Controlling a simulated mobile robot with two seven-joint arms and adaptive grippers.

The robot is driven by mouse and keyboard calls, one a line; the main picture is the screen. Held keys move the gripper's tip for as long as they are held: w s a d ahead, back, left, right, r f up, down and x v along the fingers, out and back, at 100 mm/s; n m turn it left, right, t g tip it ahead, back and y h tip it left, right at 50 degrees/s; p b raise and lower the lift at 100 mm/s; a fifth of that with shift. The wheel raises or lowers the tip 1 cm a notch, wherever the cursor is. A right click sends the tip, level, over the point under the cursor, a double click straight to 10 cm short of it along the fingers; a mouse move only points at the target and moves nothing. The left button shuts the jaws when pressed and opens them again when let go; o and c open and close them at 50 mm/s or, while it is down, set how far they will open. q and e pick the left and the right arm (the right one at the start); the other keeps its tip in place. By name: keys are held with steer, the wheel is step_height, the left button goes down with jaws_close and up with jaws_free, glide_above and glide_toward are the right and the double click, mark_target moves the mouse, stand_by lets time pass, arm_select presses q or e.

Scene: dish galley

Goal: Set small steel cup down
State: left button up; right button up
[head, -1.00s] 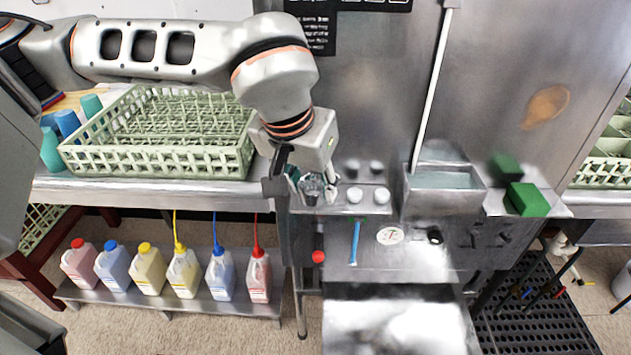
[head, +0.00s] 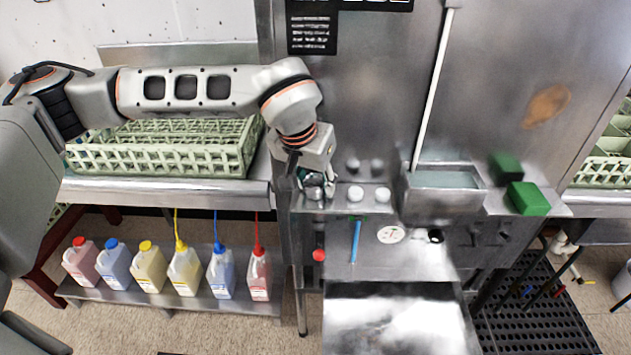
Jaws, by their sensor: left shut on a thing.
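The small steel cup (head: 314,190) shows in the head view at the left end of the narrow steel ledge (head: 340,206), beside two white round items. My left gripper (head: 316,184) comes down over it from above and is shut on it. The fingers hide much of the cup. I cannot tell whether the cup's base touches the ledge. My right gripper is not in view.
Two white round items (head: 369,194) stand just right of the cup. A steel box of liquid (head: 443,190) and a green block (head: 527,198) are further right. A pale green dish rack (head: 160,158) sits on the left counter. Several coloured bottles (head: 184,270) stand below.

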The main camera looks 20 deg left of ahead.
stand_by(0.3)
arm_select(q)
steer(key=shift+f, duration=0.2)
steer(key=o, duration=1)
steer(key=shift+r, duration=0.1)
steer(key=shift+r, duration=0.2)
steer(key=v, duration=1.1)
steer(key=shift+s+r+p, duration=0.2)
steer(key=shift+r+p, duration=0.1)
steer(key=shift+r, duration=0.05)
